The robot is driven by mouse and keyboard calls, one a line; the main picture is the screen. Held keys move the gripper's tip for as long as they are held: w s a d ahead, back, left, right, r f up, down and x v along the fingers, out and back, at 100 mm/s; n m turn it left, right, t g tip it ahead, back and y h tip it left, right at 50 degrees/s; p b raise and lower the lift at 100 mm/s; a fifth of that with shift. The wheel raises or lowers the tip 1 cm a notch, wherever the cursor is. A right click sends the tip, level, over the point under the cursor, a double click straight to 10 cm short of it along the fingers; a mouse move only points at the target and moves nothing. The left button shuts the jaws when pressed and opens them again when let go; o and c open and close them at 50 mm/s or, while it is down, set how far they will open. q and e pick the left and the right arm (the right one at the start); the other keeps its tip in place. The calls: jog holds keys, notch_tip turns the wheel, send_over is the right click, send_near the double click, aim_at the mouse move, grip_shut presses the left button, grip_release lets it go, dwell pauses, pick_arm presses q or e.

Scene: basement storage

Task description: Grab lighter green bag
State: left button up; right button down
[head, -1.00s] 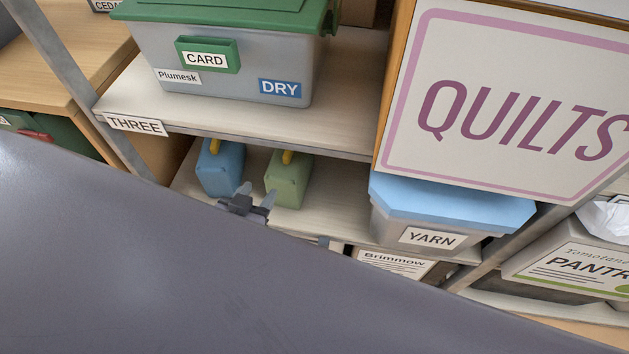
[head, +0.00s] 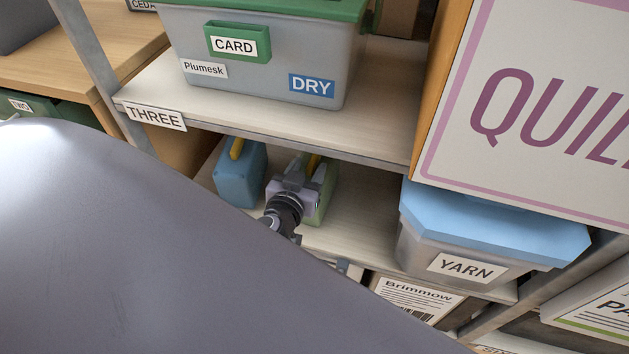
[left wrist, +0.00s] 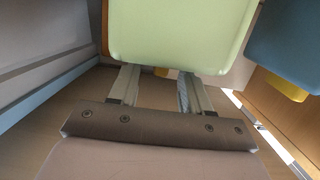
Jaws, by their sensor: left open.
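The lighter green bag (head: 325,200) stands on the lower shelf with a yellow handle (head: 314,163) on top. My left gripper (head: 297,178) is in front of it and covers much of it. In the left wrist view the green bag (left wrist: 175,32) fills the top middle. There the fingers of my open left gripper (left wrist: 158,82) run up to the bag, and their tips are hidden behind it. A bit of yellow shows between the fingers. I cannot tell whether they touch the bag. My right gripper is not in view.
A blue bag (head: 240,175) with a yellow handle stands close to the left. A YARN bin (head: 425,240) with a blue lid stands to the right. The upper shelf edge (head: 290,142) runs above the bags, under a grey bin (head: 270,60). Bare shelf lies between green bag and YARN bin.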

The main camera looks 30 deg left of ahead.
aim_at(311, 162)
pick_arm(q)
jog(key=shift+x, duration=1.45)
grip_shut()
dwell(0.3)
